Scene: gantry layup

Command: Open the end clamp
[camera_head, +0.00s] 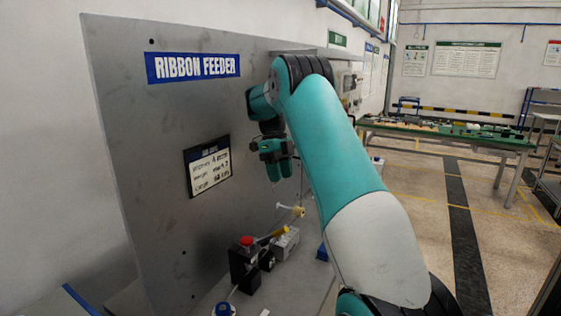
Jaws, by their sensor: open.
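My gripper (279,170) hangs from my teal arm in front of the upright grey panel, with its fingers pointing down. Its jaws are open and nothing shows between them. Below it, on the ledge at the panel's foot, stands a black block with a red knob (246,241). Beside it on the right is a small grey block (286,243) with a yellow lever (273,234) slanting next to it. I cannot tell for certain which of these is the end clamp. The gripper is well above both and touches neither.
The panel carries a blue "RIBBON FEEDER" sign (194,67) and a framed card (207,166). A thin rod with a pale yellow end (298,211) sticks out above the grey block. A blue knob (223,309) is at the lower front. A green-topped table (450,135) stands far right.

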